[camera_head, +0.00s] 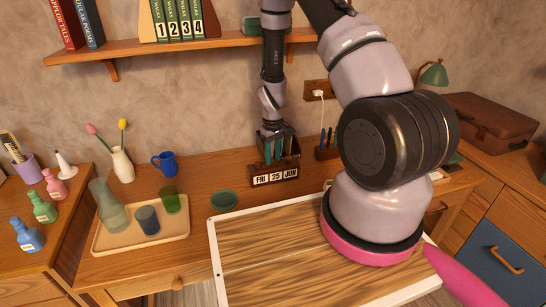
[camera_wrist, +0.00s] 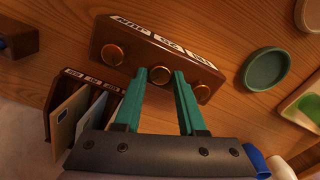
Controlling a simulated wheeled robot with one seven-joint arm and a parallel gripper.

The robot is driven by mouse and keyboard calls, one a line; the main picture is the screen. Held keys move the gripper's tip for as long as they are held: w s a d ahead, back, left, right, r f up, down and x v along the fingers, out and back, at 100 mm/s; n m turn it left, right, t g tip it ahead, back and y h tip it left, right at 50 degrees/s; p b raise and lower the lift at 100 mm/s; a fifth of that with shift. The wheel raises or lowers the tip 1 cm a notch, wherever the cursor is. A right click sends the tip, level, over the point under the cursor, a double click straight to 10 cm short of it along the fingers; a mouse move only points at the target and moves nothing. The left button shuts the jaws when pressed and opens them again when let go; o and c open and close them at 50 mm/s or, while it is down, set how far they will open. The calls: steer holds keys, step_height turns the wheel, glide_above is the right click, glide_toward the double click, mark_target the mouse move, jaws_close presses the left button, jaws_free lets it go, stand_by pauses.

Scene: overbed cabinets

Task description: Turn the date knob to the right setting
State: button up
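The wooden calendar block (camera_head: 274,178) stands on the desk and reads FRI 25 JUN in the head view. The date knob (camera_wrist: 159,75) is the middle one, in line with the 25. The other knobs (camera_wrist: 112,54) and (camera_wrist: 203,93) are on either side. My gripper (camera_wrist: 159,72) is open, its two teal fingers on either side of the date knob. I cannot tell whether they touch it. In the head view my gripper (camera_head: 272,150) is just behind the block's label face.
A holder with envelopes (camera_wrist: 62,110) stands close beside my fingers. A green dish (camera_head: 223,200) and a tray (camera_head: 115,238) with glasses are left of the block. A shelf (camera_head: 190,45) runs above.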

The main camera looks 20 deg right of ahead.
mark_target(273, 159)
jaws_close()
steer(key=m, duration=0.4)
steer(key=shift+m, duration=0.4)
steer(key=o, duration=0.6)
jaws_free()
steer(key=shift+c, duration=0.2)
step_height(273, 159, up, 11)
